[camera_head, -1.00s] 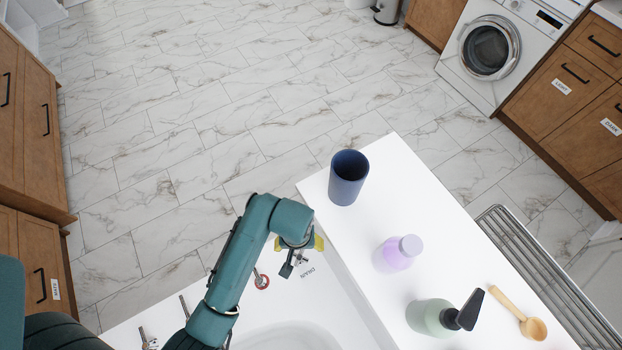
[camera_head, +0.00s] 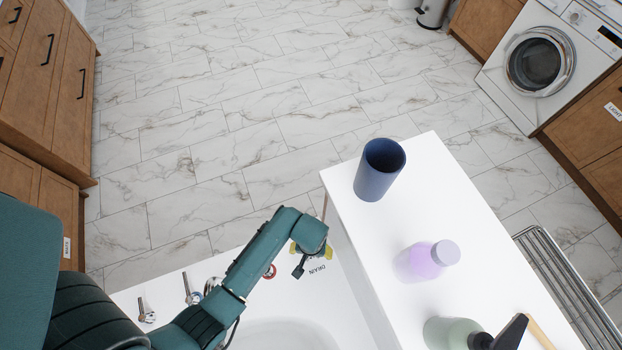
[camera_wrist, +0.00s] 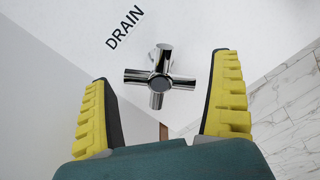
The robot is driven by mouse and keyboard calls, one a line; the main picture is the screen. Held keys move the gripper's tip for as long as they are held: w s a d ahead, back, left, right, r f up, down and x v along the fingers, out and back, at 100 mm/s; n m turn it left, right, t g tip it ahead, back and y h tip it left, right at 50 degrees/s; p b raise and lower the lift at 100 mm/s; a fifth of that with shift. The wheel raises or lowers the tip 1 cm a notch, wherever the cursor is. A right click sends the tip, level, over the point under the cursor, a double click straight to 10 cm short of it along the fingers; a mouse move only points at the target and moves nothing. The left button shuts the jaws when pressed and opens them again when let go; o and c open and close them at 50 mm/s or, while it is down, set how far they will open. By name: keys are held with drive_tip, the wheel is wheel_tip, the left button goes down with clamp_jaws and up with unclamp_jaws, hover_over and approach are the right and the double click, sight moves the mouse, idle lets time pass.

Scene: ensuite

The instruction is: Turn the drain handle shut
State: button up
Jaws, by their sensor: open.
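The drain handle (camera_wrist: 159,79) is a chrome cross-shaped knob beside the printed word DRAIN in the wrist view. My gripper (camera_wrist: 168,68) is open, with one yellow ridged finger on each side of the handle. The fingers appear apart from it, with clear gaps on both sides. In the head view my gripper (camera_head: 308,250) is over the white basin ledge by the DRAIN label (camera_head: 318,269), and my wrist hides the handle there.
A white counter (camera_head: 345,215) stands right of my gripper with a blue cup (camera_head: 379,170), a purple bottle (camera_head: 428,260) and a green pump bottle (camera_head: 452,334). Two chrome taps, one of them here (camera_head: 190,289), and a red ring (camera_head: 270,271) are on the ledge left of my gripper.

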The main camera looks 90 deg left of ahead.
drive_tip(key=c, duration=1.6)
drive_tip(key=shift+r+p, duration=0.1)
drive_tip(key=shift+p, duration=0.25)
drive_tip(key=shift+r+m+p, duration=0.1)
drive_tip(key=shift+m+p, duration=0.5)
drive_tip(key=shift+m, duration=0.1)
drive_tip(key=shift+m+p, duration=1)
drive_tip(key=shift+p, duration=0.05)
drive_tip(key=shift+o, duration=1.2)
drive_tip(key=shift+m+p, duration=0.55)
drive_tip(key=shift+m, duration=0.25)
drive_tip(key=shift+o, duration=0.7)
drive_tip(key=shift+m+p, duration=0.65)
drive_tip(key=shift+m, duration=0.45)
drive_tip(key=shift+f, duration=0.2)
